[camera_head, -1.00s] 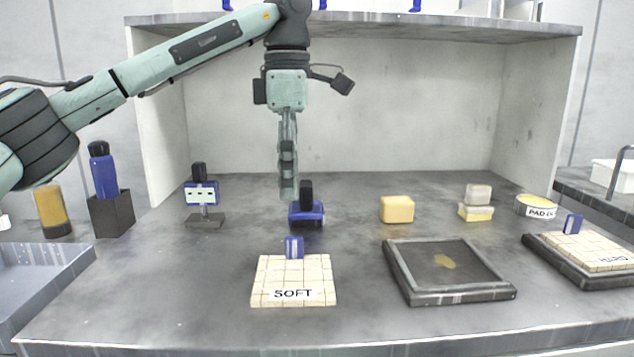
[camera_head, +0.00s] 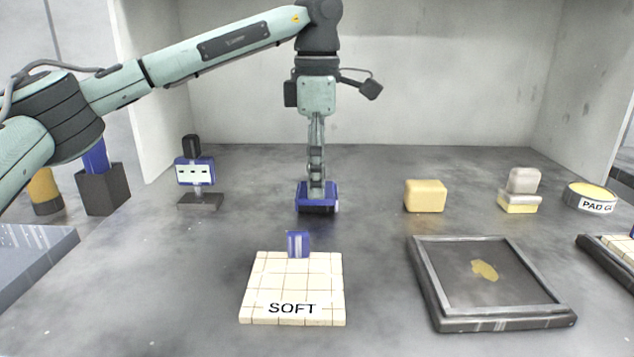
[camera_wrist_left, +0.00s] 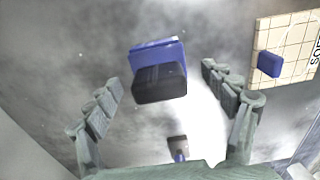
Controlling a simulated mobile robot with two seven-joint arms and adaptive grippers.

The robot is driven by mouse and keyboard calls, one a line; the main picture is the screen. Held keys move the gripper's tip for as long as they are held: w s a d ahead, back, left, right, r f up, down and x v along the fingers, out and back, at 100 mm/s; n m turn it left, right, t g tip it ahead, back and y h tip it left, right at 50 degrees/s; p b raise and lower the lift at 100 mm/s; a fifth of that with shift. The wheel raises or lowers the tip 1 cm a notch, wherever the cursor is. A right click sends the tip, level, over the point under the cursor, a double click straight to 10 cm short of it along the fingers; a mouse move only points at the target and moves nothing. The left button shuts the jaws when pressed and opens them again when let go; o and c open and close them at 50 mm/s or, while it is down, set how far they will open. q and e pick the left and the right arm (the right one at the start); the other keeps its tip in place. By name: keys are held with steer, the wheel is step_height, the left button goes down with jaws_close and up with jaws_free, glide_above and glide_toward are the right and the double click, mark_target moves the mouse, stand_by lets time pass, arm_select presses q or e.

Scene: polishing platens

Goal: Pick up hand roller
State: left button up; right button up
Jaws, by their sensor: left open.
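The hand roller, a blue body with a black handle, stands on the grey table in the head view (camera_head: 317,205). In the wrist view its black handle and blue body (camera_wrist_left: 160,52) show between and slightly beyond the fingertips. My left gripper (camera_head: 316,186) points straight down over the roller and hides its handle in the head view. In the wrist view the left gripper (camera_wrist_left: 161,80) is open, with a finger on each side of the handle and clear gaps. It holds nothing. My right gripper is not in view.
The SOFT tile pad (camera_head: 292,285) with a blue block lies in front of the roller. A blue-and-white tool on a stand (camera_head: 196,175) is to the left. A yellow block (camera_head: 425,196) and a dark framed tray (camera_head: 492,285) are to the right. Bare table surrounds the roller.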

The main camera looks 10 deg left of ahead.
arm_select(q)
steer(key=shift+f, duration=0.5)
steer(key=c, duration=1.6)
steer(key=shift+r, duration=0.1)
